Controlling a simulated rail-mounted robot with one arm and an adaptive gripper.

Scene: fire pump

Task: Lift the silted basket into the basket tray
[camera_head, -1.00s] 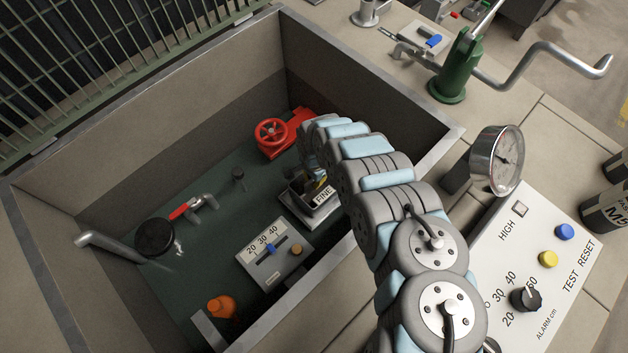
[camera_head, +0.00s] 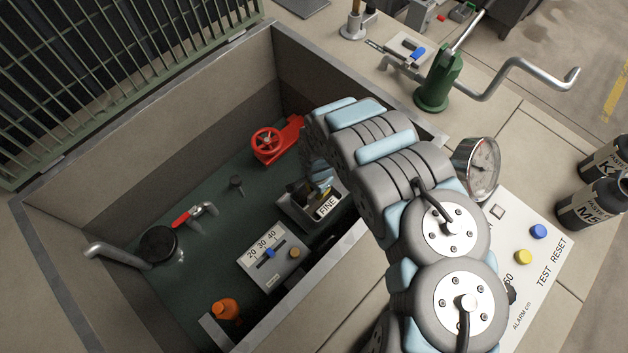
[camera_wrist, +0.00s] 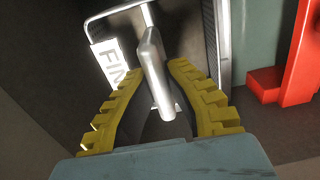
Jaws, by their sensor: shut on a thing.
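The basket (camera_head: 296,212) is a grey box with a white FINE label and dark inside, low in the pit at its right side. My gripper (camera_head: 318,186) reaches down over it, partly hidden by my arm. In the wrist view the yellow fingers (camera_wrist: 157,100) are shut on the basket's metal handle (camera_wrist: 152,65). The FINE label (camera_wrist: 112,65) shows at the left beyond the fingers. The basket seems to hang above the pit floor. I cannot pick out the basket tray in either view, and I cannot make out the silt.
The concrete pit walls (camera_head: 360,90) enclose the basket. A red valve wheel (camera_head: 267,146) stands behind it, and a 20-30-40 slider box (camera_head: 272,256) is to its left. On the right rim are a pressure gauge (camera_head: 480,165), a green hand pump (camera_head: 436,85) and an alarm panel (camera_head: 520,235).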

